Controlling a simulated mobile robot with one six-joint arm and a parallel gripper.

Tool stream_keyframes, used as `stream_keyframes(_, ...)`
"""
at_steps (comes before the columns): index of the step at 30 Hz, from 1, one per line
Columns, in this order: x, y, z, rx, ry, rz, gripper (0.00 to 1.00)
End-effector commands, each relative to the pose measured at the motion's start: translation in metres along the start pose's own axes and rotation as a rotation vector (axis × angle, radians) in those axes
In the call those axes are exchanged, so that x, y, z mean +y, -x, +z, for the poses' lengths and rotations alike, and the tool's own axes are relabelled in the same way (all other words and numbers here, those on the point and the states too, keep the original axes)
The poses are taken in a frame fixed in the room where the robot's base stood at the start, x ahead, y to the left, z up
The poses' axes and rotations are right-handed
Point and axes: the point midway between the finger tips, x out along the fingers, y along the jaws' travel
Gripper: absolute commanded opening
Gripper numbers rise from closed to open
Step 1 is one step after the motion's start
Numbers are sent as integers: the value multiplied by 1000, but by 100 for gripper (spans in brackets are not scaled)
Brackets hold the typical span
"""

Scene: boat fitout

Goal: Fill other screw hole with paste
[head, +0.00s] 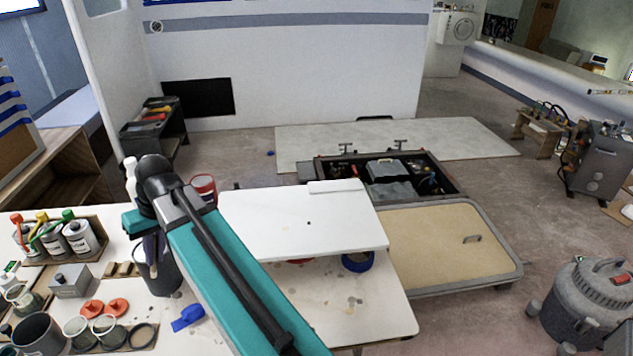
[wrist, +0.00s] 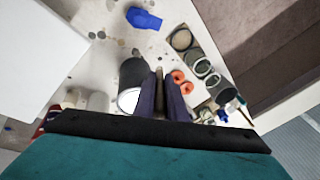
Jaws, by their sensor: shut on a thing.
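A white panel (head: 300,215) lies raised on the worktable, with one small dark hole (head: 309,223) near its middle. A second hole cannot be made out. My gripper (wrist: 161,84) points down at the left of the table. Its dark fingers are shut on a thin tan tool (wrist: 160,74), mostly hidden between them. A dark pot (wrist: 130,72) with a white inside is right beside the fingers in the wrist view. It also shows in the head view (head: 160,277), below the gripper. Whether the tool's tip is inside the pot or carries paste cannot be seen.
Several labelled bottles (head: 80,238) stand in a holder at the left. A blue item (head: 187,318) and blue tape roll (head: 357,261) lie on the table.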

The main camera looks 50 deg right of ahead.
Motion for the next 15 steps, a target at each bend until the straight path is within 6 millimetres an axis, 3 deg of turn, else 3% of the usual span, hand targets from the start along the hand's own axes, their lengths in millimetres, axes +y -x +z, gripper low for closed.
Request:
stream_keyframes(5, 30, 11, -7, -4, -63, 5, 0)
stream_keyframes(15, 123, 38, -13, -13, -253, 15, 0)
